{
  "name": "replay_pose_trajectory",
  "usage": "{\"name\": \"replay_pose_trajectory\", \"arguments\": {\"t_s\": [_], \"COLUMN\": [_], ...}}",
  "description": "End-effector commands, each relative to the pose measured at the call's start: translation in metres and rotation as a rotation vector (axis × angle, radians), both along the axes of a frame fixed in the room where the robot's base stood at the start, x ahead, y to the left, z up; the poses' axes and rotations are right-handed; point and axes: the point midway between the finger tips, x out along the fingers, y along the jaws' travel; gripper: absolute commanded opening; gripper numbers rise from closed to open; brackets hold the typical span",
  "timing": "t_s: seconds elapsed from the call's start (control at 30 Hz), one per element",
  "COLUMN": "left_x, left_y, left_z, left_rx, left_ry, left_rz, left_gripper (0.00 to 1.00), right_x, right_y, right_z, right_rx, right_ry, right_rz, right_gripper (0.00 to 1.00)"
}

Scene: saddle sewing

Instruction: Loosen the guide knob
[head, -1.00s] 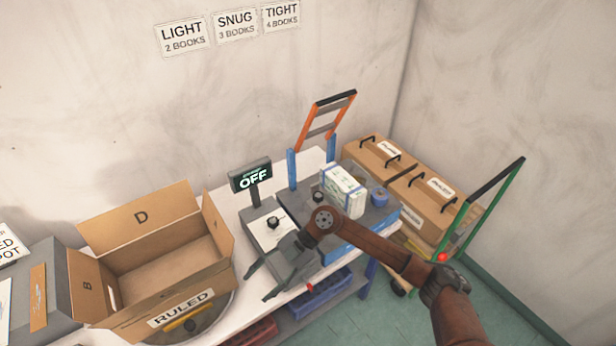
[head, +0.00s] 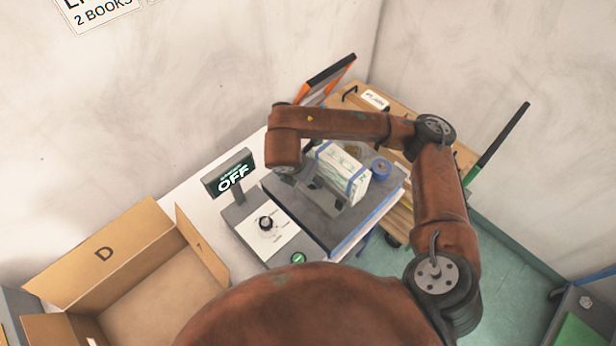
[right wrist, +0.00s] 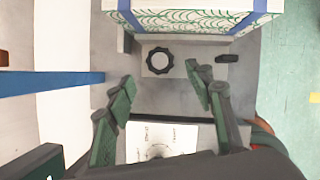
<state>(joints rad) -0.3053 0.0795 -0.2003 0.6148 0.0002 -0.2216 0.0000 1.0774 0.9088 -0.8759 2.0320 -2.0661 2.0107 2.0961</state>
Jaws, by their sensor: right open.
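The guide knob appears to be the black scalloped knob (right wrist: 160,62) on a light plate in the right wrist view, close beside the white-green book bundle (right wrist: 190,18). My right gripper (right wrist: 163,82) is open and empty, its fingertips on either side just short of the knob, apart from it as far as I can see. In the head view my right arm reaches over the grey machine bed (head: 295,215). Its wrist hides most of the gripper, and I cannot make out the knob there. The bundle (head: 343,172) stands upright on the bed. My left gripper is not in view.
A control panel with a black dial (head: 266,223) and a display reading OFF (head: 231,175) stands left of the bed. A blue roll (head: 380,170) sits right of the bundle. An open cardboard box (head: 110,255) is at left.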

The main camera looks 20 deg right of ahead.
Motion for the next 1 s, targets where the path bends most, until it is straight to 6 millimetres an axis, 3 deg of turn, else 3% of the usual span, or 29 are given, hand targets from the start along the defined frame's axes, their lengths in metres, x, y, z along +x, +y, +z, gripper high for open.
{"name": "replay_pose_trajectory", "arguments": {"t_s": [0.1,0.3,0.7,1.0], "left_x": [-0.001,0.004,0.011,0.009], "left_y": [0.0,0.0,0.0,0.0], "left_z": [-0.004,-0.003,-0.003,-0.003], "left_rx": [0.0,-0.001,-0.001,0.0], "left_ry": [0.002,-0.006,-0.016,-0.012], "left_rz": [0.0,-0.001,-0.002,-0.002], "left_gripper": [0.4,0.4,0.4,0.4], "right_x": [0.003,0.009,0.011,0.011], "right_y": [-0.007,-0.015,-0.017,-0.017], "right_z": [-0.022,-0.043,-0.051,-0.05], "right_rx": [0.002,0.0,0.002,0.002], "right_ry": [0.005,0.003,0.003,0.003], "right_rz": [-0.003,-0.002,0.001,0.001], "right_gripper": [0.49,0.49,0.49,0.28]}}
